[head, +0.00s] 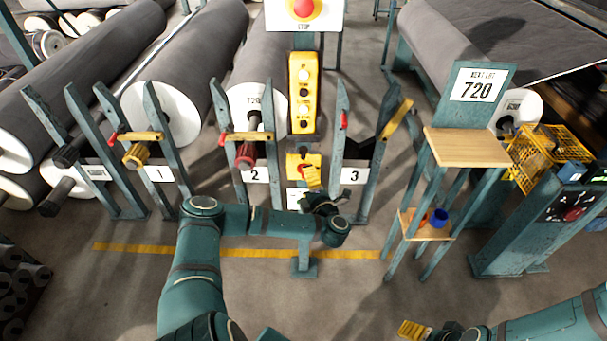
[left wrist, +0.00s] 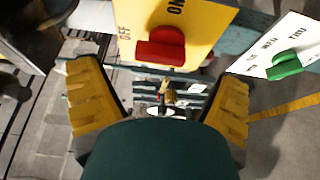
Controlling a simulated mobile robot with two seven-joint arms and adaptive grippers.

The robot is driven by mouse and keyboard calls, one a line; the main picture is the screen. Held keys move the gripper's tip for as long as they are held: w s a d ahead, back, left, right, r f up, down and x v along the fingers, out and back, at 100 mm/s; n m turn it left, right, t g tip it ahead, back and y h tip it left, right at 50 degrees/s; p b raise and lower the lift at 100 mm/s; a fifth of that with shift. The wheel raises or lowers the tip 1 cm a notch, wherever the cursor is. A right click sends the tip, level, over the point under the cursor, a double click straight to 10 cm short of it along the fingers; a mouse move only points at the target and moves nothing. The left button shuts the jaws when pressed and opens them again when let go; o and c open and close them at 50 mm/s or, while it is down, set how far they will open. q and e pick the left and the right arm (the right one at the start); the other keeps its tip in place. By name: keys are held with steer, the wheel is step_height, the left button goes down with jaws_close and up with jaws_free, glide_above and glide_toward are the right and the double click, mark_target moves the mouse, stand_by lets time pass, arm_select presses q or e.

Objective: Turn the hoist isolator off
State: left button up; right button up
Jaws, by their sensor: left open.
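The isolator is a yellow plate (head: 292,161) on the post near the sign 2, partly hidden by my left gripper (head: 312,178). In the left wrist view the plate (left wrist: 211,22) carries the words OFF and ON and a red handle (left wrist: 160,48). The handle lies roughly level across that picture; I cannot tell for sure which word it points to. My left gripper (left wrist: 160,75) is open, its yellow fingers spread to either side below the handle. Nothing is between them, and they look apart from the handle. My right gripper (head: 427,330) is partly visible at the bottom edge.
A white plate with a green handle (left wrist: 285,66) sits right of the isolator. A yellow button box (head: 303,92) and a red stop button (head: 304,8) are above it. Posts with grey rolls (head: 190,70) stand behind. A wooden-topped stand (head: 475,147) is at the right.

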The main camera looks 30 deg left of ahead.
arm_select(q)
steer(key=shift+v, duration=1.6)
